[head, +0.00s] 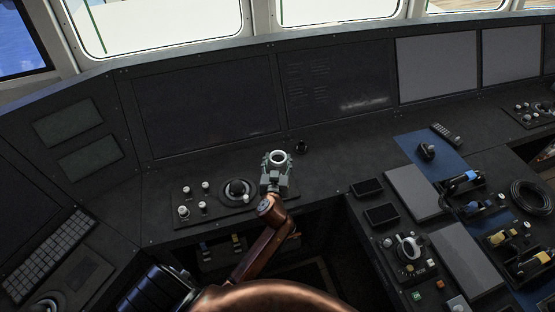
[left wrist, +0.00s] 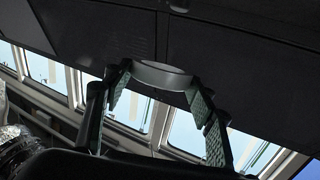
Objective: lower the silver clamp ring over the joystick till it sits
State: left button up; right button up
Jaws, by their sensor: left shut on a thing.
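The silver clamp ring (head: 271,157) is held up above the console in the head view, its opening facing the camera. My left gripper (head: 278,164) is shut on it. In the left wrist view the ring (left wrist: 160,77) sits between the two padded fingers, near their tips. A small dark upright knob (head: 302,146), perhaps the joystick, stands on the console just right of the ring and apart from it. A dark round-topped control (head: 237,188) in a round base lies left of the gripper. I cannot tell for certain which is the joystick. My right gripper is not in view.
Small knobs (head: 205,186) stand on the panel left of the gripper. A blue mat (head: 415,146) at right bears a dark device (head: 427,152). Dark screens rise behind; the console strip right of the gripper is mostly clear.

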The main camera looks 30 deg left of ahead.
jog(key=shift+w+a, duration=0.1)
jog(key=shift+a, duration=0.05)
pick_arm(q)
notch_tip(320, 180, down, 4)
jog(key=b, duration=0.3)
jog(key=shift+f+b, duration=0.35)
jog(key=shift+b, duration=0.15)
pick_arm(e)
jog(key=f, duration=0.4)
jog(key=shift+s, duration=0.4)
